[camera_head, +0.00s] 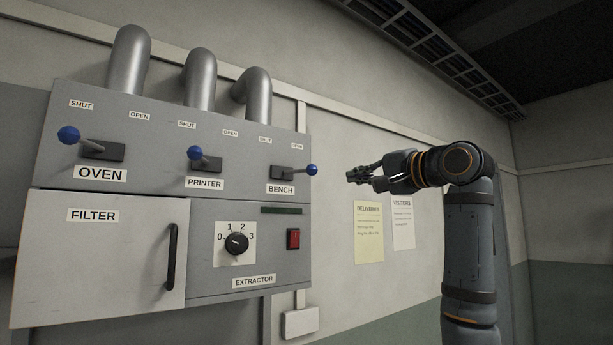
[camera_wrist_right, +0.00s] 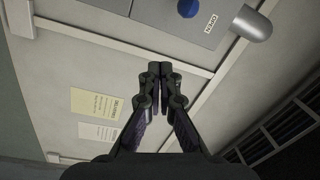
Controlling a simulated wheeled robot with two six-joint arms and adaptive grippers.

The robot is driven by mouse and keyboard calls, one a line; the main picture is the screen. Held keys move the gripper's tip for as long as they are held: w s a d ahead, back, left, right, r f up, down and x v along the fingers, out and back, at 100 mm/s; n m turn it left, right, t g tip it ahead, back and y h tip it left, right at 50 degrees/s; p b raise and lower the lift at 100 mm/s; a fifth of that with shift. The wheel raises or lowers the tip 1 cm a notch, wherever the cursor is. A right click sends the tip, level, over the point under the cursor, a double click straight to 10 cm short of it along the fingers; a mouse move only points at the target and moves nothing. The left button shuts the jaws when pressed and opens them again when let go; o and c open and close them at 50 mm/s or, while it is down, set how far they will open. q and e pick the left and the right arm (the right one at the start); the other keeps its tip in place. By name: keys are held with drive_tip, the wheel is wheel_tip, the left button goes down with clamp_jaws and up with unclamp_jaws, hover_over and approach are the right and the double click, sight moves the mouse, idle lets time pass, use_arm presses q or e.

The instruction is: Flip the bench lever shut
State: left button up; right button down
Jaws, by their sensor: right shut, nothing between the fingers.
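The bench lever (camera_head: 295,171) is on the right of the grey wall panel, above the BENCH label (camera_head: 281,189). Its blue knob (camera_head: 312,170) points right, toward the OPEN side. In the right wrist view a blue knob (camera_wrist_right: 188,8) shows at the top edge, near an OPEN label (camera_wrist_right: 211,22). My right gripper (camera_head: 352,176) is shut and empty, to the right of the bench knob and apart from it. Its closed fingertips also show in the right wrist view (camera_wrist_right: 160,68). My left gripper is not in view.
The oven lever (camera_head: 95,147) and printer lever (camera_head: 203,160) are left of the bench lever, both with knobs to the left. Below are the filter door (camera_head: 95,255), extractor dial (camera_head: 236,243) and red switch (camera_head: 293,239). Two notices (camera_head: 369,232) hang on the wall.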

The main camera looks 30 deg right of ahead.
sight(300, 171)
drive_tip(key=w+a+r+p, duration=0.2)
drive_tip(key=w+r+p, duration=0.2)
drive_tip(key=w+p, duration=0.25)
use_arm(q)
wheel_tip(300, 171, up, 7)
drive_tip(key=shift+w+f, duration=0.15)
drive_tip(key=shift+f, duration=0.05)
use_arm(e)
drive_tip(key=a+f, duration=0.1)
drive_tip(key=s+a, duration=0.1)
drive_tip(key=a, duration=0.1)
drive_tip(key=shift+f+t, duration=0.3)
drive_tip(key=shift+f, duration=0.05)
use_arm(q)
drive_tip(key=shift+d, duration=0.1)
use_arm(e)
drive_tip(key=shift+d, duration=0.1)
